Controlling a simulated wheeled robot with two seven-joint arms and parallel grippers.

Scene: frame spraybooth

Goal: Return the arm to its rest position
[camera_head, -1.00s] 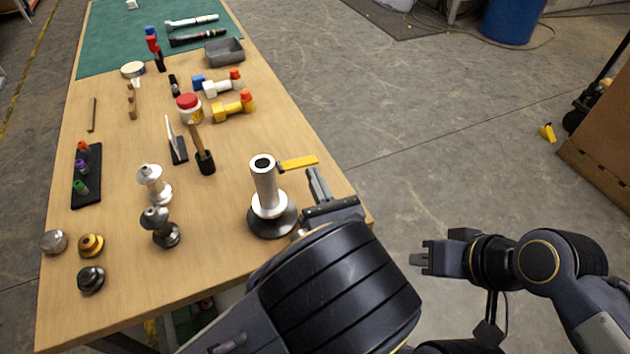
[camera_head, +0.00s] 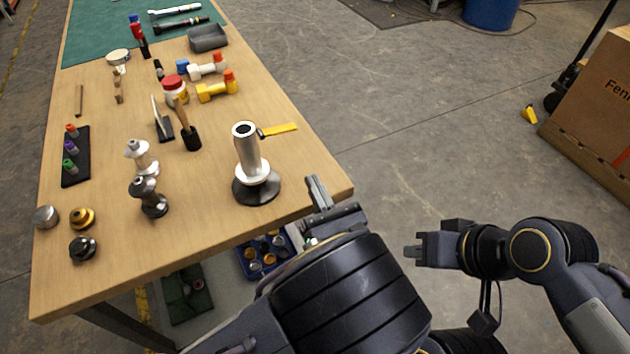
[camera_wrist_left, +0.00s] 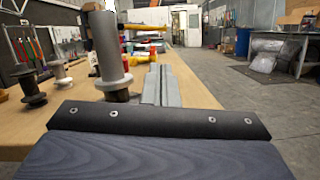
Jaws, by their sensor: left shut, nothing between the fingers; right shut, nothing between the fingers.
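My left gripper (camera_head: 318,193) is shut and empty in the head view, at the right front edge of the wooden table, just right of a metal post on a dark round base (camera_head: 250,163). In the left wrist view its closed fingers (camera_wrist_left: 161,86) point forward, and the post (camera_wrist_left: 110,55) stands to their left, apart from them. My left forearm fills the bottom middle of the head view. My right gripper (camera_head: 412,251) is shut and empty over the floor, to the right of the table.
A yellow lever (camera_head: 279,129) sticks out by the post. A blue bin (camera_head: 265,258) sits below the table. Open floor lies right of the table.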

